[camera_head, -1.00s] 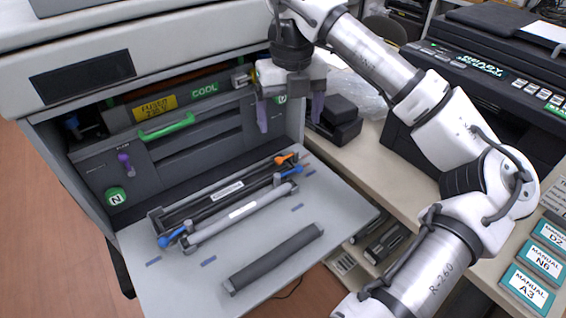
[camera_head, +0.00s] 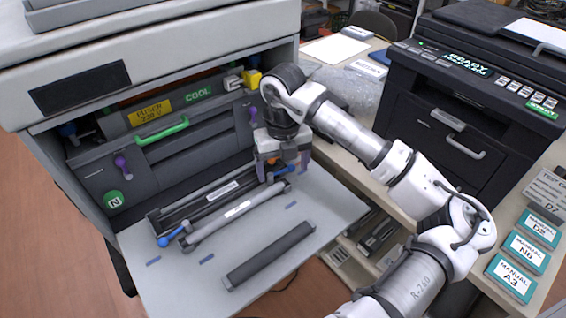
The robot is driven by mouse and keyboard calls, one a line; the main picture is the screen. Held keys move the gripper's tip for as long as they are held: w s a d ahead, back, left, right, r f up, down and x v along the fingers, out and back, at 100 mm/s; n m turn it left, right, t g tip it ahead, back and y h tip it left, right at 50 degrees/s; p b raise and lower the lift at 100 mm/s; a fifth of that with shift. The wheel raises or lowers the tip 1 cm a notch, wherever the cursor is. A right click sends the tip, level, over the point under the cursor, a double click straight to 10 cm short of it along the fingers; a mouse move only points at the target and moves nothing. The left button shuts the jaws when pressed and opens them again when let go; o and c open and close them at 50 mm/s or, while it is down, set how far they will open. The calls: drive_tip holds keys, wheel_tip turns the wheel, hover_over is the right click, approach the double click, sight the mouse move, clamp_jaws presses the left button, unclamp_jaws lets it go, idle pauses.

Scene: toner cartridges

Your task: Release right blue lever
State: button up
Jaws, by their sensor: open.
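The cartridge unit (camera_head: 215,198) lies on the grey open door (camera_head: 300,262) of the printer. Its right blue lever (camera_head: 284,169) is at the unit's far right end, between my gripper's purple fingers and partly hidden. Its left blue lever (camera_head: 171,238) is at the near left end, in plain view. My gripper (camera_head: 285,168) is open and points down over the right end, one finger on each side of the lever. I cannot tell whether the fingers touch it. An orange part beside the lever is mostly hidden behind the gripper.
A loose dark roller (camera_head: 269,255) lies on the door in front of the unit. The printer cavity with a green handle (camera_head: 162,131) is behind.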

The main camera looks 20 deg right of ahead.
drive_tip(key=shift+f, duration=0.15)
drive_tip(key=c, duration=0.9)
drive_tip(key=b, duration=0.3)
drive_tip(key=shift+w+f+n, duration=0.15)
drive_tip(key=shift+f+n, duration=0.1)
drive_tip(key=shift+n, duration=0.15)
drive_tip(key=shift+w+r+n+b, duration=0.15)
drive_tip(key=shift+n+b, duration=0.25)
drive_tip(key=shift+b, duration=0.35)
drive_tip(key=shift+r, duration=0.15)
drive_tip(key=o, duration=0.9)
drive_tip(key=shift+d, duration=0.1)
